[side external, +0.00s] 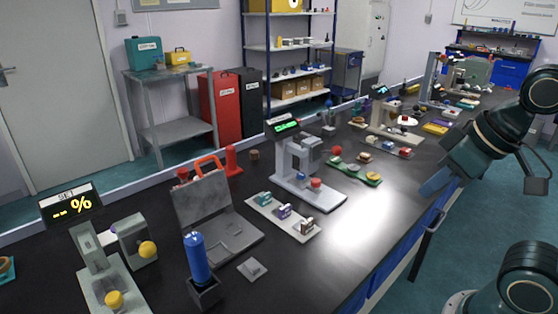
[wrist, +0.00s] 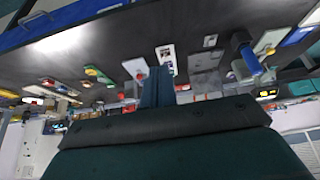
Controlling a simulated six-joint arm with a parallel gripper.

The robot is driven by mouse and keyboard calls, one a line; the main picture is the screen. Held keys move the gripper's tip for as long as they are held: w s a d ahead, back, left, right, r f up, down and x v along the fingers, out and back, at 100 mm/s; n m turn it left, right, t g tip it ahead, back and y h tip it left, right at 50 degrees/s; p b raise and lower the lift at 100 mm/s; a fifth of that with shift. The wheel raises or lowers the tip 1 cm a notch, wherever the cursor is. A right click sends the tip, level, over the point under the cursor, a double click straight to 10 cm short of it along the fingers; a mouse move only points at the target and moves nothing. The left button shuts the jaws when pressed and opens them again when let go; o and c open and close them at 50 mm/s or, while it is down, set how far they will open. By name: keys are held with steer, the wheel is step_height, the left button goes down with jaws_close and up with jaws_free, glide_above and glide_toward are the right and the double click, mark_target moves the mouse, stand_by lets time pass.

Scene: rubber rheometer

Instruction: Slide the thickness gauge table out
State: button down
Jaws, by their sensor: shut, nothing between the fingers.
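I cannot tell for certain which device is the thickness gauge. A grey bench device (side external: 291,158) with a green-lit display (side external: 284,127) stands mid-bench in the side view. Another grey device (side external: 92,260) with yellow knobs and a display reading "-- %" stands at the front left. My gripper (side external: 437,182) is off the bench's right edge, apart from both devices. In the wrist view my gripper (wrist: 157,88) is shut and empty, its blue-grey fingers together.
A tray of small samples (side external: 270,213) lies in front of the middle device and a green tray (side external: 355,172) behind it. A grey open case (side external: 213,220) and a blue cylinder in a stand (side external: 197,259) stand left. The bench's right front strip (side external: 372,228) is clear.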

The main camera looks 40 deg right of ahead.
stand_by(0.3)
steer(key=c, duration=1.3)
jaws_free()
steer(key=shift+w+r, duration=0.1)
steer(key=shift+w, duration=0.1)
steer(key=shift+o, duration=1)
steer(key=shift+w+r, duration=0.1)
steer(key=shift+w, duration=0.15)
steer(key=n+g+y, duration=0.1)
steer(key=n, duration=0.2)
glide_above(317, 181)
steer(key=s+d, duration=0.2)
steer(key=s, duration=0.4)
step_height(317, 181, down, 9)
steer(key=shift+w+f, duration=0.2)
steer(key=shift+w, duration=0.05)
steer(key=shift+a+f, duration=0.1)
steer(key=shift+x, duration=6.75)
